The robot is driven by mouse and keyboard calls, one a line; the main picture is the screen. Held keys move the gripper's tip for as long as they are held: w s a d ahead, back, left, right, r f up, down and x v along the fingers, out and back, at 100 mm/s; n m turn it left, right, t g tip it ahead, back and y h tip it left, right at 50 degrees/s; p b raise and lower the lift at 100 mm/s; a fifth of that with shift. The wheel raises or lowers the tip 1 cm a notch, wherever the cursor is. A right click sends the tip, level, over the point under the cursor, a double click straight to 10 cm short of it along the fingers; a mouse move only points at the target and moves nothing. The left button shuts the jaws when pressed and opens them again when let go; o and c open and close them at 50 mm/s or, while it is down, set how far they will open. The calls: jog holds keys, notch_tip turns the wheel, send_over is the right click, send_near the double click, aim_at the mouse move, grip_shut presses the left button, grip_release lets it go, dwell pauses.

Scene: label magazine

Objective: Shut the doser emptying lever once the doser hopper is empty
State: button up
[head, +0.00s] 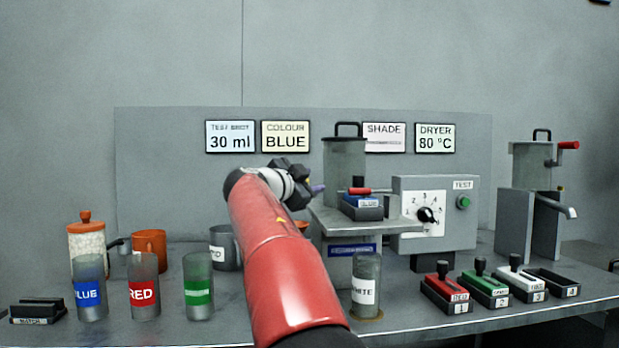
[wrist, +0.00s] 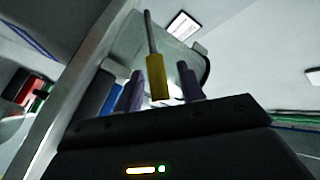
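The grey cylindrical hopper (head: 345,160) with a black top handle stands on the middle machine; its inside is hidden. In the wrist view a yellow-handled lever (wrist: 157,78) on a thin grey rod points between my purple fingertips, with a narrow gap on each side. A grey-green vessel (wrist: 185,55) lies behind it. My gripper (head: 317,188) is left of the hopper's lower part, and the yellow lever cannot be made out in the head view. My gripper, also in the wrist view (wrist: 163,88), is open around or just short of the lever.
A blue block (head: 362,205) with a red bar sits below the hopper. A dial box (head: 435,215) is to its right, then a second grey vessel (head: 535,165) with a red crank. Labelled cups and several stamp-like blocks (head: 447,293) line the table front.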

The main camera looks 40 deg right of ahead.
jog(key=shift+d, duration=0.15)
jog(key=shift+c, duration=0.5)
grip_shut()
